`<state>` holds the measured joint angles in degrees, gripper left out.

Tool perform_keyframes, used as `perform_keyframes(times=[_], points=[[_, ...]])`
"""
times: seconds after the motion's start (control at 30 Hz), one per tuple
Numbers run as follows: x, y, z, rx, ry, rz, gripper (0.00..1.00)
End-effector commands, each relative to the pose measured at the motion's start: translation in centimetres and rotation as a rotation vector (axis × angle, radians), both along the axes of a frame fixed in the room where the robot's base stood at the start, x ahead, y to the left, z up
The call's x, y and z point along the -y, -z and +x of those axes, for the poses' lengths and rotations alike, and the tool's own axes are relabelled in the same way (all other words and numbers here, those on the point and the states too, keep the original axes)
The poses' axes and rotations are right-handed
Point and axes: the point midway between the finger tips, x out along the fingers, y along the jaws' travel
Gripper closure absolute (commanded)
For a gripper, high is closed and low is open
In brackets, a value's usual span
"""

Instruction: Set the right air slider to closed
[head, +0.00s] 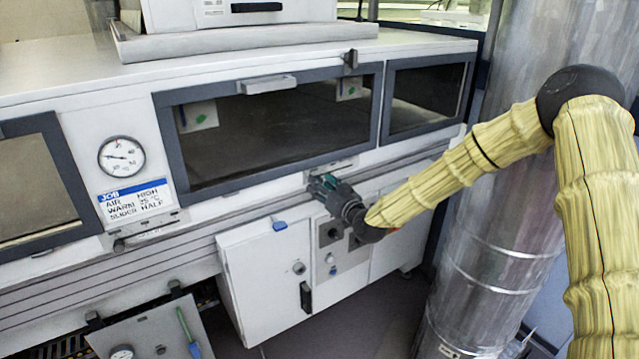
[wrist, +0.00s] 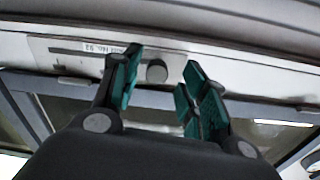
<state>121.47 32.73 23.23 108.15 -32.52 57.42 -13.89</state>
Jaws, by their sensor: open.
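The right air slider is a pale plate (head: 343,165) under the large middle window in the head view, partly hidden by my gripper. The left finger hides part of the slot.
The left slider (head: 145,229) sits below a job card (head: 135,200) and a round gauge (head: 122,156). A white cabinet (head: 265,280) with a black handle stands below my gripper. A metal duct (head: 490,230) stands at the right behind my arm.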

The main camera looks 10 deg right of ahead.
Motion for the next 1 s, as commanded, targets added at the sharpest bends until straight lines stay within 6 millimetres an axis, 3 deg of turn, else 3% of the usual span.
perform_keyframes(times=[0.3,0.5,0.7,1.0], points=[[1.9,0.0,-5.5,0.000,-0.001,0.001,0.57],[2.8,0.0,-8.1,0.000,0.000,0.001,0.57],[3.2,0.0,-9.3,0.000,0.000,0.001,0.57],[3.2,0.0,-9.4,0.000,-0.001,0.000,0.57]])
